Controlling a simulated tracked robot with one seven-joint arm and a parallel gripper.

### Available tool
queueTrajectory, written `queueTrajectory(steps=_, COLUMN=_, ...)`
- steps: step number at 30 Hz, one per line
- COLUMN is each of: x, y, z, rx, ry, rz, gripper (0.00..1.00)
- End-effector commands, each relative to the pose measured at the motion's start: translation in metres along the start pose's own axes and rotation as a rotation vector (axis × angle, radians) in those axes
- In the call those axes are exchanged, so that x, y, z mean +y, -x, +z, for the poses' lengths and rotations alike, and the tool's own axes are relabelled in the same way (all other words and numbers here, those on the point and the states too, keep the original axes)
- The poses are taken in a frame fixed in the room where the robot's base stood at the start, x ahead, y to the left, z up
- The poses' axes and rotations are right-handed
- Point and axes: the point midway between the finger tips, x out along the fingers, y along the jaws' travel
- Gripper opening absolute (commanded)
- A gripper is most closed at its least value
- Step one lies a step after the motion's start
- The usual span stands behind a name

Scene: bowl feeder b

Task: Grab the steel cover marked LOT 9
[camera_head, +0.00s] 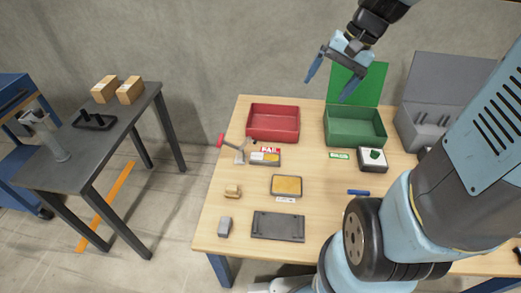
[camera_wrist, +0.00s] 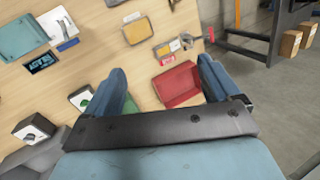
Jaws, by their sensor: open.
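No marking LOT 9 is readable in either view, so I cannot tell which piece is the steel cover. A small grey block (camera_head: 224,227) lies near the table's front left. A shallow tray (camera_head: 265,158) with grey and yellow parts sits by a red FAIL label (camera_head: 270,150). A second tray with a yellow-orange surface (camera_head: 286,186) lies mid-table and also shows in the wrist view (camera_wrist: 137,30). My gripper (camera_head: 326,91) is open and empty, high above the table's back, between the red bin and green box. Its fingers frame the red bin in the wrist view.
The red bin (camera_head: 273,133), open green box (camera_head: 354,138) and grey case (camera_head: 422,138) line the back. My arm hides the right side.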

Motion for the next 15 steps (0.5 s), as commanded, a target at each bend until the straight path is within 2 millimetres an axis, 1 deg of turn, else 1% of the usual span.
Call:
queueTrajectory(steps=1, x=-0.001, y=-0.008, z=-0.007, rx=-0.027, ry=-0.029, rz=-0.014, gripper=0.89)
queueTrajectory(steps=15, x=-0.006, y=-0.079, z=-0.061, rx=-0.239, ry=-0.305, rz=-0.160, gripper=0.89)
